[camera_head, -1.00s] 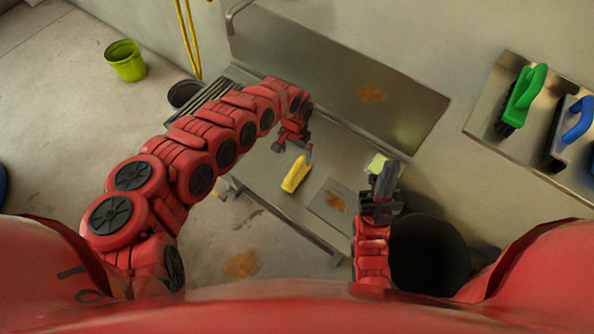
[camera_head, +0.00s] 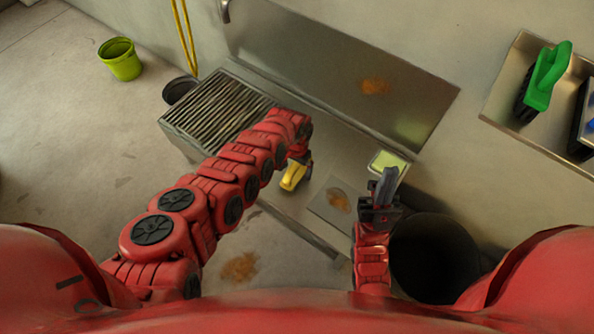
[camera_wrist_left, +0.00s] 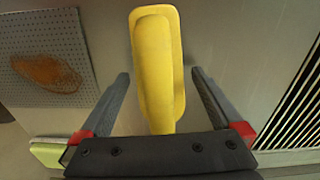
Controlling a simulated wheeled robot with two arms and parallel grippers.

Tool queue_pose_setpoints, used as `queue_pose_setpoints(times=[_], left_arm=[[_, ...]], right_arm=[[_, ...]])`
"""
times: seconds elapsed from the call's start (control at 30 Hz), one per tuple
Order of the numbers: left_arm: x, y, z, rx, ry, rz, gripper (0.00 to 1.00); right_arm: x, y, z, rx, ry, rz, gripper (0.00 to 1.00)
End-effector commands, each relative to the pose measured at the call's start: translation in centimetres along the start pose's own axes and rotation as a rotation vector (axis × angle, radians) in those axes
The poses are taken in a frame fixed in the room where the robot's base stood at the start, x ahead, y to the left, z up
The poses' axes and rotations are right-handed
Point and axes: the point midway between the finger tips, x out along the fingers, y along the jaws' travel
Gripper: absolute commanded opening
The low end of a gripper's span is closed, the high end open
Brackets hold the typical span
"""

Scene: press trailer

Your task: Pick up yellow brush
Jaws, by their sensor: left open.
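The yellow brush (camera_head: 292,177) lies on the metal counter (camera_head: 290,205), partly hidden by my left gripper (camera_head: 303,164) in the head view. In the left wrist view the yellow brush (camera_wrist_left: 156,65) lies lengthwise between the two fingers of my left gripper (camera_wrist_left: 160,85). Those fingers are open, with a gap on each side of the brush. The near end of the brush is hidden by the gripper body. My right gripper (camera_head: 387,185) is over the right end of the counter, pointing up in the picture; its jaws are too small to judge.
A slatted grate (camera_head: 215,108) is at the counter's left. A light green block (camera_head: 390,160) is beside my right gripper. A dark bin (camera_head: 435,265) stands at the right. A yellow-green bucket (camera_head: 121,60) is on the floor.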

Motion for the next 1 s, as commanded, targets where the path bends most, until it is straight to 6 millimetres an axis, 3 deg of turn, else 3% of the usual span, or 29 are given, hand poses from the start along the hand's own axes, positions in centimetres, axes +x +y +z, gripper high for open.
queue_pose_setpoints(times=[0.1, 0.6, 1.0], left_arm=[[-0.1, 0.0, 0.0, 0.000, 0.000, 0.000, 0.98], [-0.1, 0.0, 0.0, 0.000, 0.001, 0.000, 0.10], [-1.3, 0.0, -0.1, 0.000, 0.001, 0.000, 0.10]], right_arm=[[0.1, 0.0, 0.0, 0.000, 0.000, 0.000, 0.00], [0.1, 0.0, 0.0, 0.000, 0.000, 0.000, 0.00], [1.0, 0.1, -0.2, 0.000, 0.000, 0.000, 0.00]])
